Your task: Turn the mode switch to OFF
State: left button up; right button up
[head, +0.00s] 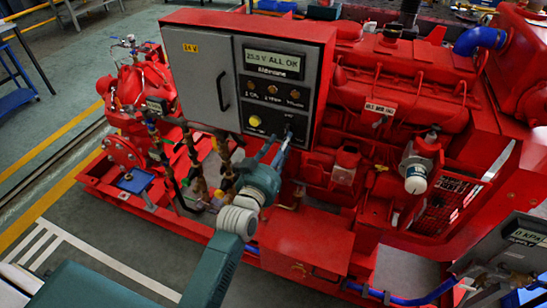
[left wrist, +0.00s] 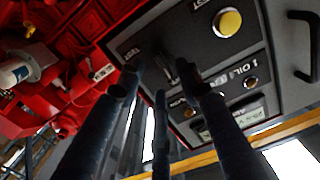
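The mode switch (head: 289,129) is low on the right of the grey control panel, partly hidden by my left gripper (head: 279,143). In the left wrist view the panel appears turned over, and the dark switch lever (left wrist: 166,70) stands between and just beyond my left fingertips (left wrist: 158,82). The fingers are apart, with gaps between the tips. I cannot tell whether any touches the switch. Its position and the small labels around it are not readable. My right gripper is not in view.
A yellow button (head: 255,121) sits left of the switch and also shows in the left wrist view (left wrist: 228,23). Above are several small knobs and a display (head: 271,61) reading "ALL OK". The cabinet door handle (head: 223,91) is farther left. A red engine (head: 400,80) stands right.

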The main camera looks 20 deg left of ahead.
pick_arm(q)
jog(key=s, duration=0.7)
jog(key=shift+s+a, duration=0.15)
jog(key=shift+s, duration=0.1)
